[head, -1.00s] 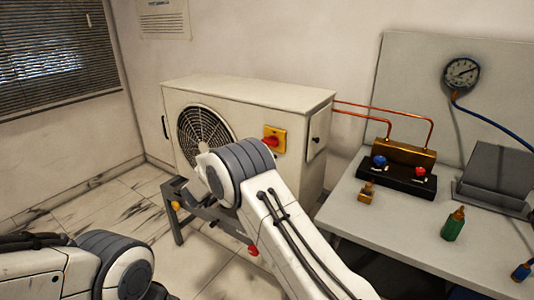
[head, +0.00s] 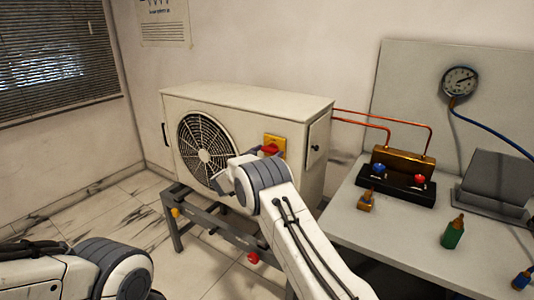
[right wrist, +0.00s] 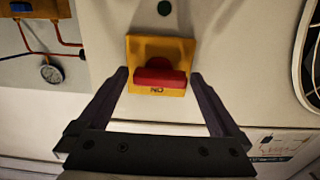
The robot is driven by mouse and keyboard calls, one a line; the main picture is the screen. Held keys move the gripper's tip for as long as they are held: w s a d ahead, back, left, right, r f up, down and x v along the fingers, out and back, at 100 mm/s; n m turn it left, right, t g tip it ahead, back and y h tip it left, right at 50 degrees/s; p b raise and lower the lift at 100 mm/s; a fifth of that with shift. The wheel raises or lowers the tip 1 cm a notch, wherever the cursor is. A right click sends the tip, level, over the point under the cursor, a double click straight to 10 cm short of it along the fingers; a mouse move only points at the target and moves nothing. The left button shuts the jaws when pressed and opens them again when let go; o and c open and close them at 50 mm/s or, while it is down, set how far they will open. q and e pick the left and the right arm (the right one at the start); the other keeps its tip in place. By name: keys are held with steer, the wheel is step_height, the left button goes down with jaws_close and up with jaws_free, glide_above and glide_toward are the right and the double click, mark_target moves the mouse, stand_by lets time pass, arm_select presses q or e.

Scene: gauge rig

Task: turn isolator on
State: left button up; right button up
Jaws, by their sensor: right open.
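The isolator is a yellow plate (head: 282,140) with a red knob (head: 270,150) on the front of the white outdoor unit (head: 262,113), right of its fan. In the right wrist view, the red knob (right wrist: 160,73) lies across the yellow plate (right wrist: 158,44), with "ON" lettering upside down at its edge. My right gripper (right wrist: 160,76) is open, with one dark finger on either side of the plate and knob. I cannot tell how far the fingertips are from the panel. My left arm shows at the lower left of the head view; its gripper is out of view.
The unit stands on a grey frame (head: 200,222). Copper pipes (head: 400,113) run to a brass manifold (head: 403,160) on the bench (head: 390,225) at right. A gauge (head: 460,80), green bottle (head: 453,232) and brass fitting (head: 366,200) are there too.

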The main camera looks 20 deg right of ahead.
steer(key=c, duration=1.2)
steer(key=m+b, duration=0.3)
steer(key=m, duration=0.1)
steer(key=shift+f, duration=0.15)
steer(key=shift+s+m+b, duration=0.1)
steer(key=shift+m+b, duration=5.75)
steer(key=shift+m, duration=1.15)
